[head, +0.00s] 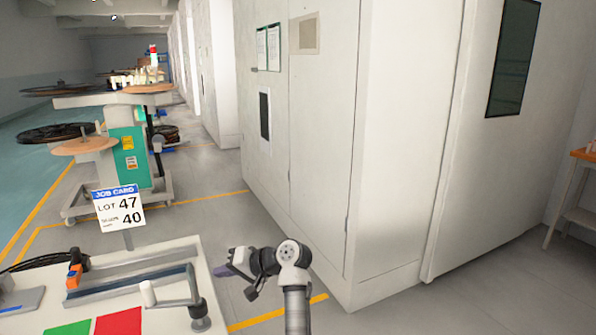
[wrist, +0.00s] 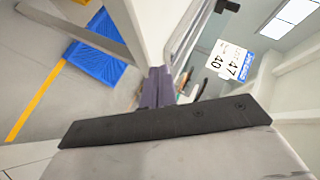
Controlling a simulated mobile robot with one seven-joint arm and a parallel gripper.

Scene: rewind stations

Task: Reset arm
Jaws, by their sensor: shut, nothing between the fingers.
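My arm rises at the bottom centre of the head view and bends left. My gripper (head: 226,270) points left, beside the right edge of the white bench. Its fingers are closed together and empty. In the wrist view the closed purple-grey fingers (wrist: 155,86) show beyond the dark bar at the bottom. No object touches them that I can see.
The white bench (head: 200,250) holds a job card (head: 118,206) reading lot 47, a red square (head: 118,321) and a green square (head: 68,328). A large white cabinet (head: 395,150) stands close on the right. A rewind station (head: 126,155) stands behind. A blue crate (wrist: 95,55) shows in the wrist view.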

